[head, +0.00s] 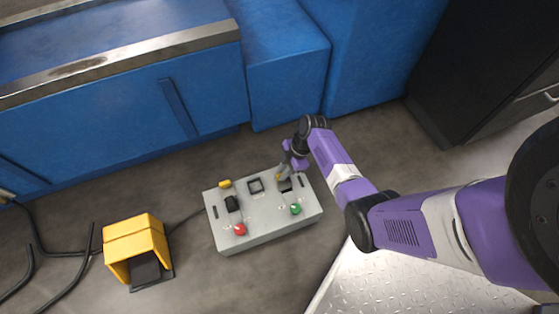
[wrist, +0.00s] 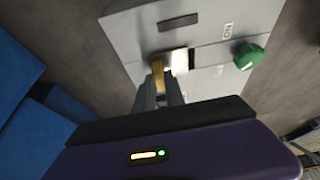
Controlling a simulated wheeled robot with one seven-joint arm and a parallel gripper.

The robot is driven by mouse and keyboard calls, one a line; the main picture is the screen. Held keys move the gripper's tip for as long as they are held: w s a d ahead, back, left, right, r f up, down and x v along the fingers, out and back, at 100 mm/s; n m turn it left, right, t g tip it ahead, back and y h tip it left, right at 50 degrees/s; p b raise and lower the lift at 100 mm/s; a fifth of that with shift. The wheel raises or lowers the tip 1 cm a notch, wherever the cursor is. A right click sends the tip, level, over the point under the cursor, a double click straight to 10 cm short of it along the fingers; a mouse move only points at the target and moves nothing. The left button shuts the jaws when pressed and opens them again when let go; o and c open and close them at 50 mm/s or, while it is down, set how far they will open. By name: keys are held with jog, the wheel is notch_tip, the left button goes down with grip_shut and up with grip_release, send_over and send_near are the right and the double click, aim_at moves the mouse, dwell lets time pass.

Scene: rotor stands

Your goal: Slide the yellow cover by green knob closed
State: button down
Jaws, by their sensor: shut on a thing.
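A grey control box (head: 262,234) lies on the floor. A green knob (head: 296,210) is at its front right and shows large in the wrist view (wrist: 249,56). The yellow cover (wrist: 158,75) by the green knob is a small piece at the box's top; only part of it shows. My gripper (head: 282,172) reaches down to the box's back right. In the wrist view its fingers (wrist: 166,88) are shut on the yellow cover, beside a bright metallic patch. A dark opening (head: 286,185) lies just right of the fingers in the head view. The fingers hide part of the cover.
A yellow pedal housing (head: 135,233) and black cables are at left. Blue cabinets (head: 130,110) stand behind.

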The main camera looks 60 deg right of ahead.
jog(key=shift+s+a+p, duration=0.2)
jog(key=shift+s+a, duration=0.15)
jog(key=shift+s, duration=0.2)
jog(key=shift+s+a+p, duration=0.15)
jog(key=shift+s+a, duration=0.15)
jog(key=shift+s, duration=0.2)
jog(key=c, duration=1.4)
grip_release()
jog(key=shift+d+r, duration=0.1)
jog(key=shift+r, duration=0.1)
jog(key=p+v, duration=0.4)
jog(key=v, duration=0.3)
jog(key=shift+s+d+r, duration=0.1)
